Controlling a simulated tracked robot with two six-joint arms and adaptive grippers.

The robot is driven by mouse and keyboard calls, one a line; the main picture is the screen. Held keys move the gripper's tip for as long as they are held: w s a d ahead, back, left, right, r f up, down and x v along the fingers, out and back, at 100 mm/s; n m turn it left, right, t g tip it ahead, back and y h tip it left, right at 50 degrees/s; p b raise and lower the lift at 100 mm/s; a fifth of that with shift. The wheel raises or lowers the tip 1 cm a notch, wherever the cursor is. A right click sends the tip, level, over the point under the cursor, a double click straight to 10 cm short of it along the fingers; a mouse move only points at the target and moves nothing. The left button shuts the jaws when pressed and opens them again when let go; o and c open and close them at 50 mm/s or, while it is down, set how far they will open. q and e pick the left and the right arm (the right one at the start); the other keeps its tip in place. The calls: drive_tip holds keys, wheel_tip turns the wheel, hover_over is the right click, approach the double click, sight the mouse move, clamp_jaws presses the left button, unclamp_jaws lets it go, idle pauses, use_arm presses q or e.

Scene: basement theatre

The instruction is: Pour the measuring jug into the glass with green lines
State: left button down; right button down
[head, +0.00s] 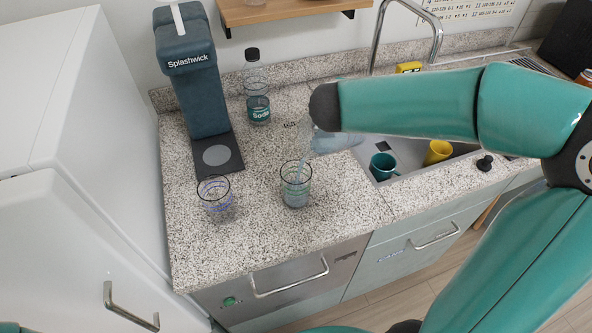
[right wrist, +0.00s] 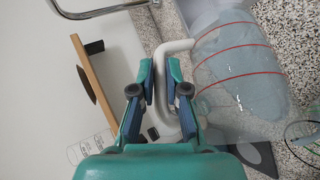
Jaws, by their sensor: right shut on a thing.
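The measuring jug (right wrist: 240,70) is clear with red lines and a white handle (right wrist: 178,50), and holds pale blue liquid. My right gripper (right wrist: 161,78) is shut on the handle. In the head view the jug (head: 338,143) is tilted, its mouth to the left, above and just right of the glass with green lines (head: 296,184); my right wrist hides its upper part. A pale streak appears to run from its lip into the glass, which stands upright with bluish liquid in it. This glass also shows partly in the right wrist view (right wrist: 304,141). My left gripper is out of view.
A glass with blue lines (head: 214,196) stands to the left. A soda bottle (head: 257,95) and a Splashwick machine (head: 190,90) stand behind. The sink at right holds a teal mug (head: 382,166) and a yellow cup (head: 437,152). The front counter is clear.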

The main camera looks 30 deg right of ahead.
drive_tip(key=shift+a+r+h, duration=0.45)
drive_tip(key=shift+r+h, duration=0.05)
idle(1.8)
